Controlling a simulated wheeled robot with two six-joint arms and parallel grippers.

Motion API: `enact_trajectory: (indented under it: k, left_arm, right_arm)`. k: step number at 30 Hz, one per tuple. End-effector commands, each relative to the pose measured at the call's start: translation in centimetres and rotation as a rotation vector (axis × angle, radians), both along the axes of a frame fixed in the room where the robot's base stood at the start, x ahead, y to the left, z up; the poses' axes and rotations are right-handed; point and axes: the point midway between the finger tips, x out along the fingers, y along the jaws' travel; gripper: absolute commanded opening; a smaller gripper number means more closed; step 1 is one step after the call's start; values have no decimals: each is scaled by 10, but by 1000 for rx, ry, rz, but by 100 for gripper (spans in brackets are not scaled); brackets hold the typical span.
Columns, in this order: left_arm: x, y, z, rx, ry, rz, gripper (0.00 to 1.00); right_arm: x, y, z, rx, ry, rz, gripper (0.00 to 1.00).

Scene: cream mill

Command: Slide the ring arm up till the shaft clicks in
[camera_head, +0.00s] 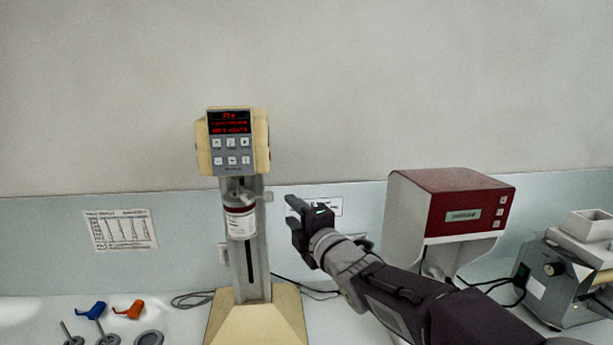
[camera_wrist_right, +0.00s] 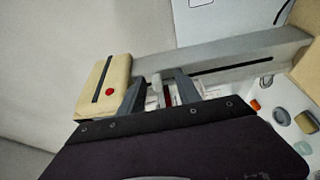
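The cream mill's head (camera_head: 231,160) has a lit red display and buttons, and sits on top of a grey column (camera_head: 262,270) with a dark slot. A jar with a white label (camera_head: 240,223) hangs upright below the head, in front of the column. The ring arm (camera_head: 268,196) seems to be the small pale piece at jar-top height; most of it is hidden. My right gripper (camera_head: 291,212) is to the right of the jar, apart from it. In the right wrist view its two fingers (camera_wrist_right: 160,92) stand apart, with pale and red parts showing between them. My left gripper is not in view.
A red-topped machine (camera_head: 455,182) stands to the right, and a grey device (camera_head: 575,270) at the far right. Blue (camera_head: 92,310) and orange (camera_head: 129,309) pieces and several grey tools lie at front left. The mill's cream base (camera_head: 255,320) stands below the column. Cables lie behind.

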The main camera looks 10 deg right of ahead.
Motion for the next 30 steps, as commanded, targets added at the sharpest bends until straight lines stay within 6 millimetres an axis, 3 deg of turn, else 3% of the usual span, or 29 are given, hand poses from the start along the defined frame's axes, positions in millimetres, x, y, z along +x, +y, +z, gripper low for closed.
enact_trajectory:
  k: [1, 8, 21, 30]
  left_arm:
    - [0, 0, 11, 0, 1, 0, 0]
    - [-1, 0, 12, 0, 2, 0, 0]
    - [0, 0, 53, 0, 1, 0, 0]
    - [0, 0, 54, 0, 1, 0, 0]
  right_arm:
    - [-2, 9, 11, 1, 1, 18, 40]
    - [-2, 18, 9, 1, 6, 34, 40]
    - [70, 47, 10, 1, 8, 33, 40]
    - [80, 51, 6, 2, 6, 32, 40]
